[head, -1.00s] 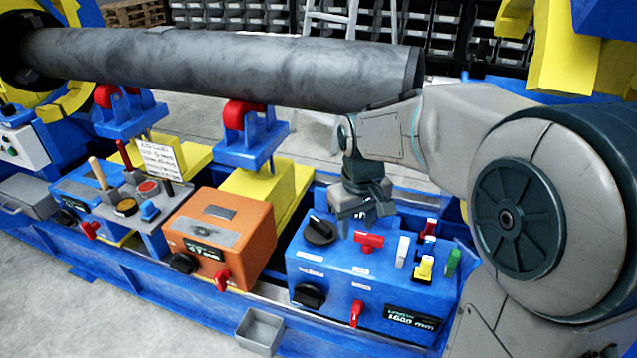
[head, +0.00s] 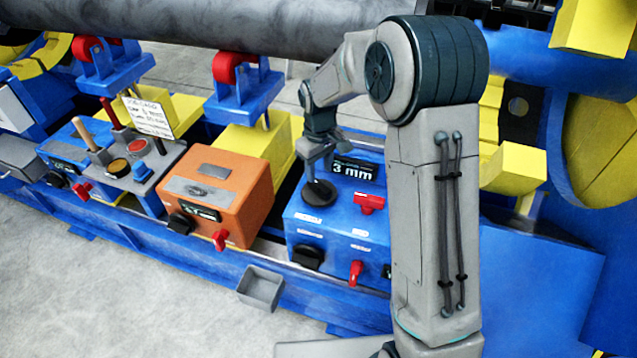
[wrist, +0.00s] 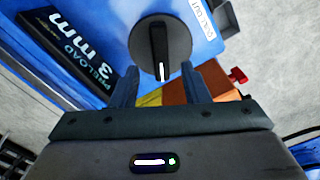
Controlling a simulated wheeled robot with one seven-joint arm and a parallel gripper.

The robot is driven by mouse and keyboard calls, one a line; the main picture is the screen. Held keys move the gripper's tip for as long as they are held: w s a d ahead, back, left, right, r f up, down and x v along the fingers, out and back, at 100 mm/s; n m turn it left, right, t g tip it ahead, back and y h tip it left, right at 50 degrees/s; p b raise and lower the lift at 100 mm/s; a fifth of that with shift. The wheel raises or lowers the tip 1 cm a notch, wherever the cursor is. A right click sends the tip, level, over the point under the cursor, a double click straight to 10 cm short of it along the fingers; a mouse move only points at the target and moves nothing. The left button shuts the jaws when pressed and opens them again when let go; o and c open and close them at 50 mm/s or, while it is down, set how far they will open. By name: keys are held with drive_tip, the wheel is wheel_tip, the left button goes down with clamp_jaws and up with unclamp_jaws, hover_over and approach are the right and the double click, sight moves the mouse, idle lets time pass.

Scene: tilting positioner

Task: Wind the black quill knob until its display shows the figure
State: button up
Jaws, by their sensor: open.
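A round black knob (head: 319,193) with a ridged grip sits on top of the blue box (head: 335,222). The wrist view shows the same knob (wrist: 160,48) with a white line on its ridge, beside a label (wrist: 198,17) that seems to end in "OUT". The display (head: 353,169) behind the knob reads 3 mm; in the wrist view the display (wrist: 78,58) reads "PRELOAD 3 mm". My gripper (head: 318,170) is open just above the knob, fingers pointing down at it. In the wrist view its fingertips (wrist: 163,75) are either side of the knob's lower edge; contact cannot be told.
A red handle (head: 369,203) stands right of the knob. Another black knob (head: 307,257) and a red lever (head: 355,271) are on the box's front. An orange box (head: 230,190) and a written card (head: 149,117) stand left. My arm hides the blue box's right side.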

sight(319, 184)
wheel_tip(319, 184, down, 6)
drive_tip(key=shift+r, duration=0.1)
